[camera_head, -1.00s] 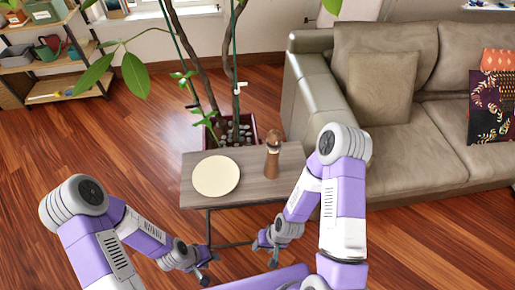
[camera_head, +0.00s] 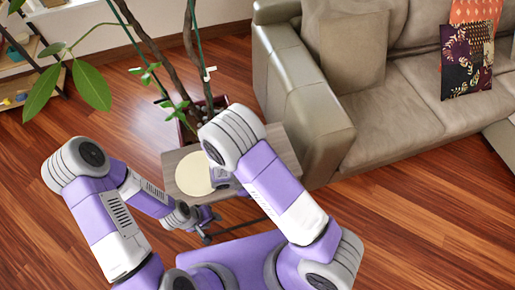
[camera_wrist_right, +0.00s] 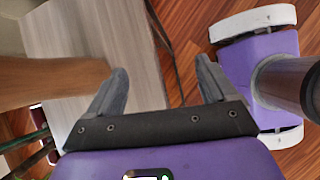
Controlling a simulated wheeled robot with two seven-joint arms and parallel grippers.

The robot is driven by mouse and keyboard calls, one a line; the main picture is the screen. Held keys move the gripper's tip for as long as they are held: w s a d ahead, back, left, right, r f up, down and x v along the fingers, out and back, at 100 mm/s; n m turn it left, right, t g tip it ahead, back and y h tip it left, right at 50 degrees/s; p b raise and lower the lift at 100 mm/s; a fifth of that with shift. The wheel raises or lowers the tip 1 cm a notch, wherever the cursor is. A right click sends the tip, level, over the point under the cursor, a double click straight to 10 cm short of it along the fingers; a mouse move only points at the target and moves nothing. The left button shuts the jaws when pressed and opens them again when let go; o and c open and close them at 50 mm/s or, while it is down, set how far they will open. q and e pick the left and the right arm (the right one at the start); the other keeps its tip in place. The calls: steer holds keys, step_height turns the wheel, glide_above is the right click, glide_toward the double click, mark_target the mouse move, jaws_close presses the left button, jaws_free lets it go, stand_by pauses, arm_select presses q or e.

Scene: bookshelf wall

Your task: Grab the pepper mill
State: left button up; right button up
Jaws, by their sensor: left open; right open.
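The pepper mill is hidden behind my right arm in the head view. In the right wrist view a smooth brown wooden body, the pepper mill (camera_wrist_right: 50,80), comes in from the left edge. Its end lies close to the left finger, outside the jaws; whether they touch I cannot tell. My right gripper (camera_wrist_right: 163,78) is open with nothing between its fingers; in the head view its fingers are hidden. My left gripper (camera_head: 210,226) is open and empty, low by the front edge of the small table (camera_head: 286,150).
A round cream plate (camera_head: 193,172) lies on the table, partly covered by my right arm. A potted plant (camera_head: 175,52) stands behind the table. A grey-beige sofa (camera_head: 318,112) stands close on the right. Wooden floor (camera_head: 420,215) is clear at the front right.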

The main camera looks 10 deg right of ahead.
steer(key=w+a+r+n+t+h+b, duration=0.15)
steer(key=w+r+n+t+h, duration=0.35)
steer(key=w+r+n+t, duration=0.55)
steer(key=w+d+t, duration=0.1)
steer(key=w+d+f+t+b, duration=0.1)
steer(key=d, duration=0.1)
steer(key=w+d+f+n+t+y, duration=0.1)
steer(key=d, duration=0.1)
steer(key=shift+w+d+t+b, duration=0.25)
steer(key=shift+w+b, duration=0.05)
jaws_close()
